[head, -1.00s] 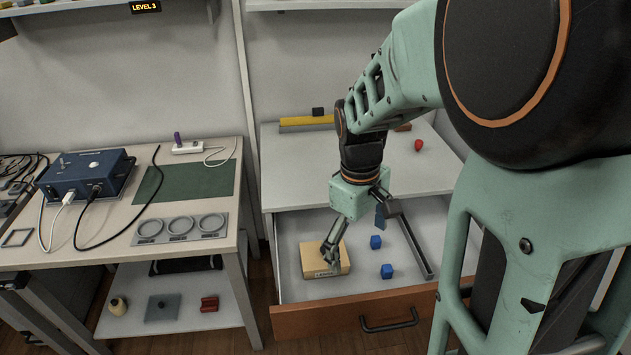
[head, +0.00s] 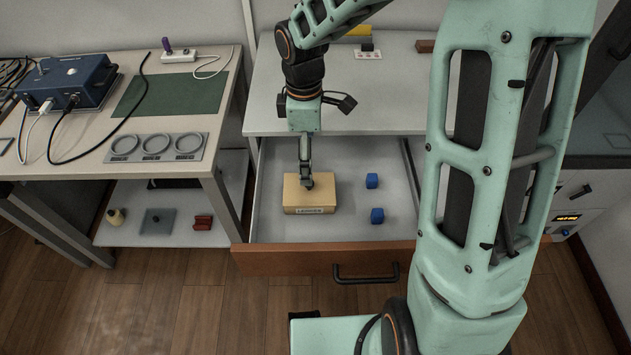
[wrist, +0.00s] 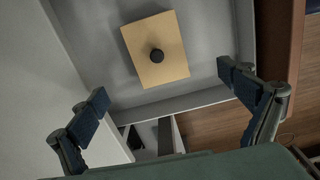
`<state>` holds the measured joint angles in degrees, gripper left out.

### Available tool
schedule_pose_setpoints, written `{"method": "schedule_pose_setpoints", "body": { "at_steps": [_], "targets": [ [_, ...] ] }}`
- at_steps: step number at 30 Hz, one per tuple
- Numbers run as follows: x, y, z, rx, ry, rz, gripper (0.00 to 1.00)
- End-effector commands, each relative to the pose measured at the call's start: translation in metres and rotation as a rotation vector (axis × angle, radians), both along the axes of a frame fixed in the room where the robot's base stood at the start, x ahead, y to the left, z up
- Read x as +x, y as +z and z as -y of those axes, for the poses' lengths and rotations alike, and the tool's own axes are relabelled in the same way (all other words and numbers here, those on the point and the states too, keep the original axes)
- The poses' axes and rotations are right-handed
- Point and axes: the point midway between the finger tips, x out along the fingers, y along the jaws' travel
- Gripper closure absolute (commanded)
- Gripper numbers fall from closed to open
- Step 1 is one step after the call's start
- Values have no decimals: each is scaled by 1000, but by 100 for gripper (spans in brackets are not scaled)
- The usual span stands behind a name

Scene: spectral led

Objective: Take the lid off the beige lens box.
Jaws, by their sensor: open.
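The beige lens box (head: 326,194) sits in the open drawer (head: 274,226), its lid on top and a "LENSES" label on its front. In the wrist view the lid (wrist: 173,73) shows as a beige rectangle with a round black knob (wrist: 156,56) at its middle. My gripper (head: 306,184) points down over the box in the head view and covers the knob there. In the wrist view the fingers are spread wide and empty, with the knob between and beyond them. I cannot tell the exact height above the lid.
The drawer's wooden front (head: 300,262) and dark handle (head: 366,280) face me. A workbench at left carries a blue device (head: 68,84) and a tray with three rings (head: 156,147).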

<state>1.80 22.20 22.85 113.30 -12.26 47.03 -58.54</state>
Motion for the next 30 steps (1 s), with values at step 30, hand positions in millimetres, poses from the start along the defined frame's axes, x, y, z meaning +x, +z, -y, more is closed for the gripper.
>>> {"method": "schedule_pose_setpoints", "body": {
  "at_steps": [30],
  "targets": [
    [2, -110, -4, 9, 28, 0, 4]
  ]
}}
